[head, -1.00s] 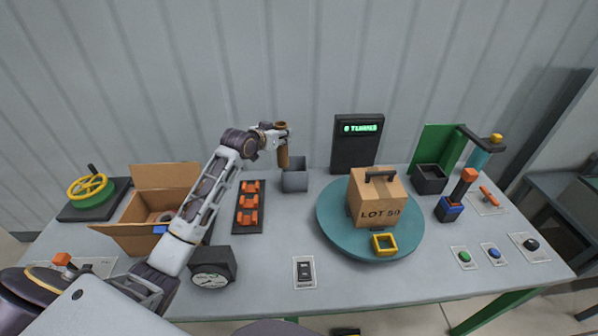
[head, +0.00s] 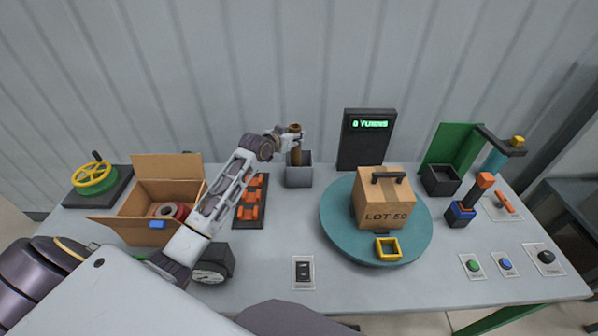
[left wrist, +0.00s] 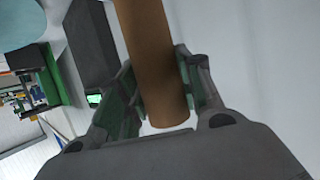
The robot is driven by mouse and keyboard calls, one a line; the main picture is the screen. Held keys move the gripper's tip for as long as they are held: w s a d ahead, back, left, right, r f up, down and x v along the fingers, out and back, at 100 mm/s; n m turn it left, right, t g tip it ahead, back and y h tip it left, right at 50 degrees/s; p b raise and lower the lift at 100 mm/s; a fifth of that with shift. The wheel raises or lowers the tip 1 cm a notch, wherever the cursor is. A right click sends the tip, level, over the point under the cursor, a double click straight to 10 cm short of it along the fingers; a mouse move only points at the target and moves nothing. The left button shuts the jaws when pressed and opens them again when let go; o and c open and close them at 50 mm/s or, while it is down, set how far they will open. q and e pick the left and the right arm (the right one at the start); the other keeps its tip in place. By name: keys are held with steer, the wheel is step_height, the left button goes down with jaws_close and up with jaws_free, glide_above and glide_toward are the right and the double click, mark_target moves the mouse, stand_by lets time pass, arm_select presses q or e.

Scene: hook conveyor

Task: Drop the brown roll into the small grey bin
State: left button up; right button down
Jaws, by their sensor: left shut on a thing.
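The brown roll (head: 296,155) is upright in my left gripper (head: 290,139), with its top above the fingers. Its lower end reaches down to the opening of the small grey bin (head: 298,178) in the head view; how deep it goes is hidden by the bin's front wall. In the left wrist view the roll (left wrist: 150,60) lies between the two fingers (left wrist: 160,95), which are shut on it. My right gripper is not in view.
An open cardboard box (head: 168,167) with rolls inside stands at left, and a black tray with orange parts (head: 251,200) is left of the bin. A teal turntable (head: 335,215) carries a box marked LOT 59 (head: 382,203). A black display (head: 366,140) stands behind.

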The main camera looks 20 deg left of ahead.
mark_target(295, 149)
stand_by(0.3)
arm_select(q)
steer(key=shift+f, duration=3)
steer(key=o, duration=1.2)
steer(key=shift+v, duration=6.05)
steer(key=shift+s+f, duration=0.1)
